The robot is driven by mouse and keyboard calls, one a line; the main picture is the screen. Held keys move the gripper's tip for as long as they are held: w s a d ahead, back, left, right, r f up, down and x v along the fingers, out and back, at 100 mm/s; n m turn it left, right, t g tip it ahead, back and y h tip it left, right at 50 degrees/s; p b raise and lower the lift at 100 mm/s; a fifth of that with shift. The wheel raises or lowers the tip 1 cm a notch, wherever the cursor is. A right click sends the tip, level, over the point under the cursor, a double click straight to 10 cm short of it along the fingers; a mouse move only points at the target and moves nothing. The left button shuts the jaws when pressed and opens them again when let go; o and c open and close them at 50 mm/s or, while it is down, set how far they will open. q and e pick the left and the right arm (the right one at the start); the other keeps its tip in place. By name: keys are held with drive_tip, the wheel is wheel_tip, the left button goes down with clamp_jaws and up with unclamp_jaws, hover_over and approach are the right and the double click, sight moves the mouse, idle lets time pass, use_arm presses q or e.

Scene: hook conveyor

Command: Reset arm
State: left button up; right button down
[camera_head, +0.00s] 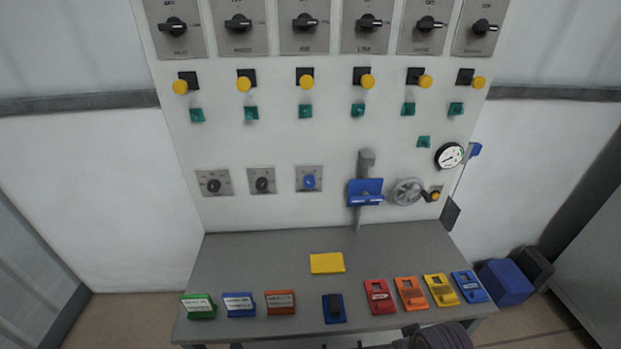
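At the bottom edge, right of centre, a dark rounded part of my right arm shows with a small dark tip, which looks like my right gripper (411,331), by the front edge of the grey table (270,255). It is mostly cut off by the frame, so I cannot see whether its fingers are open or shut, or whether it holds anything. My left gripper is not in view.
A white panel (330,140) with switches, yellow knobs, a blue bracket (365,192), a handwheel (407,191) and a gauge (449,156) stands behind the table. Coloured blocks line the table front; a yellow block (327,263) lies mid-table. Blue bin (506,282) at right.

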drive_tip(key=s+f+g, duration=0.1)
drive_tip(key=s+f, duration=0.1)
drive_tip(key=f, duration=1.4)
drive_tip(key=s+f, duration=0.2)
drive_tip(key=f, duration=1.4)
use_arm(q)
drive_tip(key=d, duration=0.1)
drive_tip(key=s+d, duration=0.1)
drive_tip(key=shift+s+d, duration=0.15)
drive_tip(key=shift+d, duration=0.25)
use_arm(e)
drive_tip(key=s+d+f, duration=0.2)
drive_tip(key=s+f, duration=0.7)
drive_tip(key=s, duration=0.1)
drive_tip(key=s+d+f+g, duration=0.1)
drive_tip(key=s+d+f, duration=0.1)
drive_tip(key=s+f, duration=0.7)
drive_tip(key=shift+s+f, duration=0.4)
drive_tip(key=shift+s, duration=0.85)
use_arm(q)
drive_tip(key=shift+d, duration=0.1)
use_arm(e)
drive_tip(key=shift+d, duration=0.1)
drive_tip(key=c, duration=2.2)
unclamp_jaws()
